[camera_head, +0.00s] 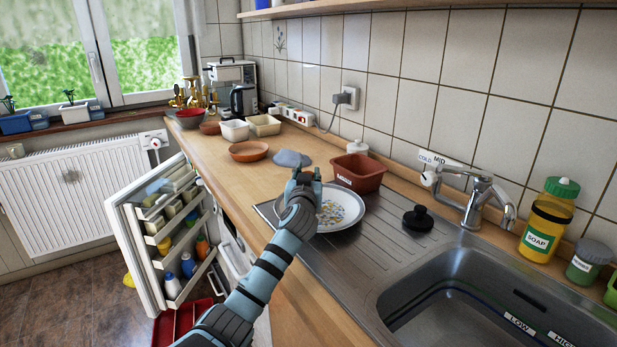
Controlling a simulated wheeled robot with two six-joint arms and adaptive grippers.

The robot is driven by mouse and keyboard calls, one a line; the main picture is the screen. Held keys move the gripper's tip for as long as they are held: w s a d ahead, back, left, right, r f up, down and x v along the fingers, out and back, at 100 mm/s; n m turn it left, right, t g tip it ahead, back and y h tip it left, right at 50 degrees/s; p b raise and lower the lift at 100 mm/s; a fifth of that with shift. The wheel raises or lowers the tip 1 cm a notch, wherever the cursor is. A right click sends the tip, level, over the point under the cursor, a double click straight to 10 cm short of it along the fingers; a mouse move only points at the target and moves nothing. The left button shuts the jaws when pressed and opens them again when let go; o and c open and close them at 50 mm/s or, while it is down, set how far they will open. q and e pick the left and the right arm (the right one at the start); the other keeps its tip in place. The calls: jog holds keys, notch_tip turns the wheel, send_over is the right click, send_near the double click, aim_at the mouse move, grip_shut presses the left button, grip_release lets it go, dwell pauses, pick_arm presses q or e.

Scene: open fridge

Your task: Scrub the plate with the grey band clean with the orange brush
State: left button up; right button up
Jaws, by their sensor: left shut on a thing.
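A white plate (345,209) with a greyish rim lies on the ribbed steel drainboard, left of the sink. Yellowish and dark specks show on its middle. My left gripper (304,176) is at the plate's far left edge, and my forearm covers the plate's left part. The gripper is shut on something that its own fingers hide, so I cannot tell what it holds. I cannot make out the orange brush anywhere. My right gripper is not in view.
A labelled red-brown basin (359,173) stands just behind the plate. A grey-blue flat thing (291,158) lies on the wooden counter beyond the gripper. A black knobbed plug (418,218), the tap (482,195) and the sink (450,275) are at right. The fridge door (145,245) stands open at left.

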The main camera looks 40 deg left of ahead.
pick_arm(q)
jog(key=w+d+b, duration=0.1)
jog(key=w+d, duration=0.1)
jog(key=d, duration=0.6)
jog(key=shift+s+a+p, duration=0.1)
jog(key=shift+s+a, duration=0.25)
jog(key=shift+a, duration=1.05)
jog(key=shift+s+a+p, duration=0.1)
jog(key=shift+s+a, duration=0.25)
jog(key=shift+a, duration=1.05)
jog(key=shift+s+a+p, duration=0.1)
jog(key=shift+s+a, duration=0.25)
jog(key=shift+a, duration=1.05)
jog(key=shift+d+r, duration=0.1)
jog(key=shift+r, duration=0.05)
notch_tip(320, 180, up, 6)
jog(key=p, duration=0.5)
